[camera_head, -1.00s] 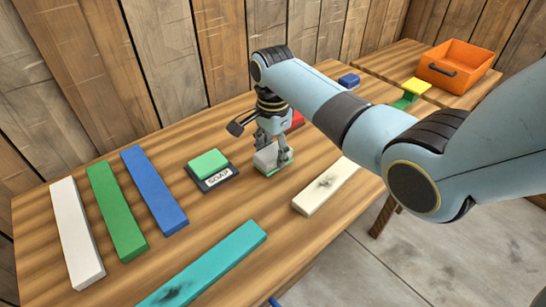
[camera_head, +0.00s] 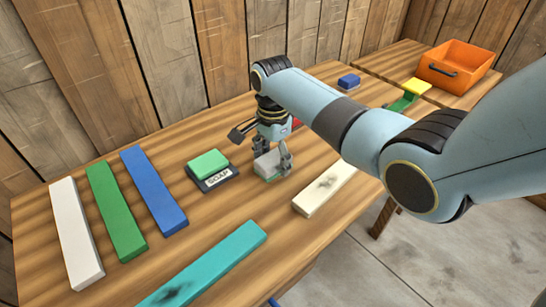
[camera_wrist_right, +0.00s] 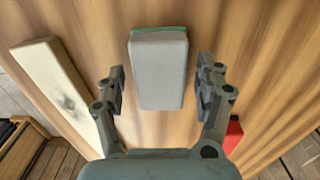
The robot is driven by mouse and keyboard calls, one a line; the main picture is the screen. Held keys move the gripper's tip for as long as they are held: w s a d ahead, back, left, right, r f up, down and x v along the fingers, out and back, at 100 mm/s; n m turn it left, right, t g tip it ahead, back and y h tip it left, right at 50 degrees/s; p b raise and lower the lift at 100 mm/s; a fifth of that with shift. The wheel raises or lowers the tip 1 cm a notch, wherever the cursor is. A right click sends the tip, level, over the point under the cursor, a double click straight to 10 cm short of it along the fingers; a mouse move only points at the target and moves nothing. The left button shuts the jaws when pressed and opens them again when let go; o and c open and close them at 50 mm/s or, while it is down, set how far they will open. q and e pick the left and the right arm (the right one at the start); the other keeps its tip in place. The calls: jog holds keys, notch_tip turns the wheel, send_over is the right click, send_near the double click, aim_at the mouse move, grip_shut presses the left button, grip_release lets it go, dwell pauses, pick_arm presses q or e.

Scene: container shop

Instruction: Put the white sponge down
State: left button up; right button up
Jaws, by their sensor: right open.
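The white sponge (camera_head: 266,163), pale grey-white with a green layer beneath, lies on the wooden table (camera_head: 210,225) to the right of the soap dish. In the right wrist view the sponge (camera_wrist_right: 158,72) sits between the two fingers, with a gap on each side. My right gripper (camera_head: 274,160) is open, its fingers low around the sponge, not touching it in the wrist view (camera_wrist_right: 163,85). My left gripper is not in view.
A green soap bar (camera_head: 208,163) rests on a dark dish labelled SOAP (camera_head: 219,180). White, green, blue and teal (camera_head: 210,265) strips and a stained cream block (camera_head: 325,188) lie around. A red item (camera_wrist_right: 233,135) is close to one finger. An orange crate (camera_head: 458,66) stands farther back.

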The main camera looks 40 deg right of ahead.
aim_at(273, 158)
notch_tip(273, 158, up, 12)
jog(key=p, duration=0.1)
dwell(0.7)
